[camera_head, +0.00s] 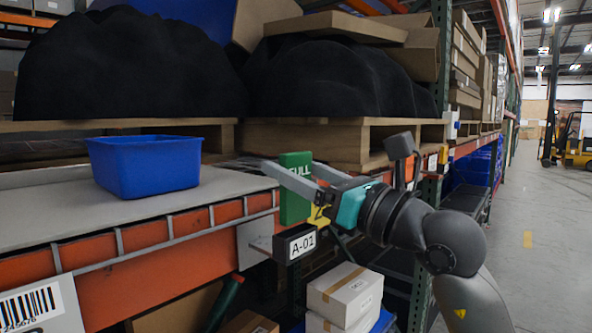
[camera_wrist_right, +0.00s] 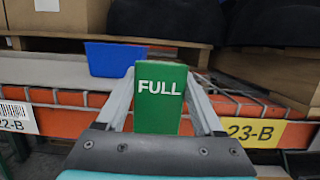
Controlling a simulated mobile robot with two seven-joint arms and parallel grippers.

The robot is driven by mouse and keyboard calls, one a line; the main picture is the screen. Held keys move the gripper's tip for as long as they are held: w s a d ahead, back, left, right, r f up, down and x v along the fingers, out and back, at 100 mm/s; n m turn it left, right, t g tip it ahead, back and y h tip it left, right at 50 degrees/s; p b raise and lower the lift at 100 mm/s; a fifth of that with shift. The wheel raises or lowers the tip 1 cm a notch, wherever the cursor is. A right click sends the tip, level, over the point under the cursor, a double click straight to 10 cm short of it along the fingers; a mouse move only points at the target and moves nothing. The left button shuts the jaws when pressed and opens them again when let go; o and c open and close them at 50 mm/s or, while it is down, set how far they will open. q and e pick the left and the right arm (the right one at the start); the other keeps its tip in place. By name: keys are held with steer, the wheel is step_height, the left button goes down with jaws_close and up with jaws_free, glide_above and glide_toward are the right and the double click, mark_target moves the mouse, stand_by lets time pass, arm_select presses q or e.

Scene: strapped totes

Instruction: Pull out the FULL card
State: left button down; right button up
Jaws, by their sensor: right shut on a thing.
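The green FULL card (camera_head: 294,205) stands upright at the front edge of the shelf, above a black label block marked A-01 (camera_head: 299,243). My right gripper (camera_head: 278,170) reaches in from the right and is shut on the card, one finger on each side. In the right wrist view the card (camera_wrist_right: 158,112) faces me with its white word FULL readable between the fingers. The card's lower end is hidden there by the gripper body. I cannot tell whether its lower end is still in a holder. My left gripper is not in view.
A blue bin (camera_head: 145,166) sits on the grey shelf (camera_head: 60,212), left of the card. An orange beam runs along the shelf front. White boxes (camera_head: 345,295) stand below the label. The aisle at right is open, with a yellow forklift (camera_head: 575,145) far off.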

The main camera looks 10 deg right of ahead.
steer(key=r+b+v, duration=0.2)
steer(key=b+v, duration=0.1)
steer(key=v, duration=0.6)
steer(key=shift+s+d, duration=0.35)
steer(key=shift+s, duration=0.15)
stand_by(0.4)
